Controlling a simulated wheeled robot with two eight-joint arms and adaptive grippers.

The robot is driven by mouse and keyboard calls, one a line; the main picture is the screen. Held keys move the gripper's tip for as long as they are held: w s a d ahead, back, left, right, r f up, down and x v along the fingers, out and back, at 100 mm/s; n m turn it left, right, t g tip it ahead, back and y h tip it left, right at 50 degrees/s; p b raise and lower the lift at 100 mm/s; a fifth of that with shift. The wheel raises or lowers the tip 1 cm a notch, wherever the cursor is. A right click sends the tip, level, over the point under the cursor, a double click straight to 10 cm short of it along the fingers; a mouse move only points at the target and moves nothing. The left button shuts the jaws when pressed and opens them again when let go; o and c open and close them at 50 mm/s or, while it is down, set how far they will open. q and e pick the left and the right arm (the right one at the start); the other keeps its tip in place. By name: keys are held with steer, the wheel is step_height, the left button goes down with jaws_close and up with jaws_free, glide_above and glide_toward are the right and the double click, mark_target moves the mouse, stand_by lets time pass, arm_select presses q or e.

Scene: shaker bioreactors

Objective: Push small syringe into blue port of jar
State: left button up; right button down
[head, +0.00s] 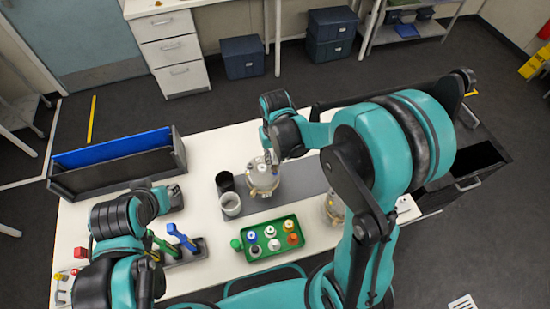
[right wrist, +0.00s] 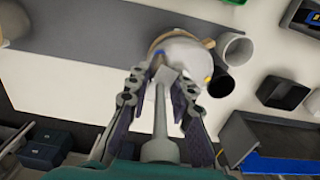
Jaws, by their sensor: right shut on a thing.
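The jar (head: 263,181) stands on the grey mat, a clear vessel with a pale lid. It also shows in the right wrist view (right wrist: 184,62), with a small blue port (right wrist: 159,53) at its near left edge. My right gripper (head: 268,157) is just above the jar, and its fingers (right wrist: 158,90) are shut on the small grey syringe (right wrist: 158,122). The syringe points at the jar's lid near the blue port. I cannot tell whether its tip touches the port. My left gripper (head: 150,190) is at the left of the table; its fingers are unclear.
A white cup (head: 230,204) and a black cup (head: 224,182) stand left of the jar. A green tray (head: 287,254) with several coloured caps lies in front. A second jar (head: 333,208) is partly behind my right arm. A blue and black bin (head: 115,160) stands back left.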

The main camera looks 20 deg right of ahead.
steer(key=shift+f+b, duration=0.35)
stand_by(0.3)
steer(key=c, duration=1.3)
jaws_free()
steer(key=shift+o, duration=0.2)
steer(key=shift+r, duration=0.15)
step_height(320, 180, up, 12)
steer(key=shift+f, duration=0.1)
steer(key=shift+s+f, duration=0.1)
